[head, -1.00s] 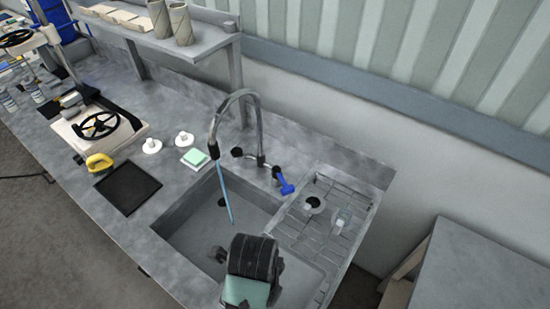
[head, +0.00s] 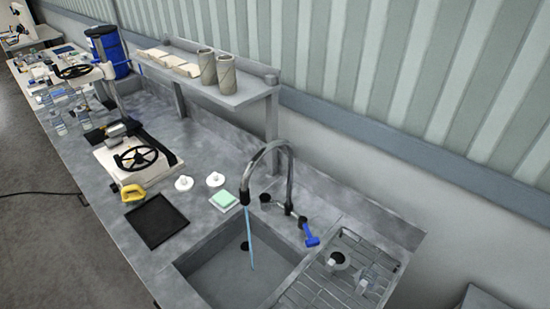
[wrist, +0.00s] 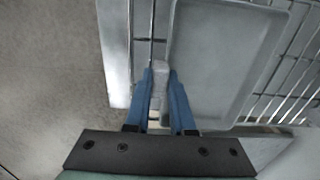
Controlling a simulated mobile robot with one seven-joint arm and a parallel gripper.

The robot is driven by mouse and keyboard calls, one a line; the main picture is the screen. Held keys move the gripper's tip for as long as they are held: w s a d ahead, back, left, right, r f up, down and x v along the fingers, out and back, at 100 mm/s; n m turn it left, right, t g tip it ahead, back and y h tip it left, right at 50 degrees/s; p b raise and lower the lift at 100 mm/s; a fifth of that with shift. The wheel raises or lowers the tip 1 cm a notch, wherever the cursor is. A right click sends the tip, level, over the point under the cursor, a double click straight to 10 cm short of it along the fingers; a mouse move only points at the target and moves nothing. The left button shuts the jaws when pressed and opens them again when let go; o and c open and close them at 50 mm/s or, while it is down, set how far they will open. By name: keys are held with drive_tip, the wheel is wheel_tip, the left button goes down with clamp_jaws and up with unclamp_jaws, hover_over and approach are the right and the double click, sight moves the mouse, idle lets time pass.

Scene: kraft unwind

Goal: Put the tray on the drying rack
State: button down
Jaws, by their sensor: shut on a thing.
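The tray (wrist: 225,60) is pale grey, shallow and rectangular with rounded corners, in the wrist view. My gripper (wrist: 161,85) has blue fingers shut on a pale piece at the tray's left edge. The drying rack is of metal wires; it shows beneath and beside the tray in the wrist view (wrist: 299,62) and right of the sink in the head view (head: 309,291). The tray lies over the rack; I cannot tell whether it touches the wires. My gripper and the tray are out of the head view.
Small items (head: 337,260) stand on the rack's far part. The sink (head: 225,270) is left of it, under a curved faucet (head: 290,172) with a light blue stream. A blue-handled tool (head: 311,236) lies between sink and rack. A black mat (head: 157,221) lies on the counter.

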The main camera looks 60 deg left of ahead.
drive_tip(key=c, duration=0.8)
unclamp_jaws()
drive_tip(key=shift+f, duration=0.1)
drive_tip(key=shift+o, duration=0.2)
wheel_tip(320, 180, up, 12)
drive_tip(key=shift+r, duration=0.2)
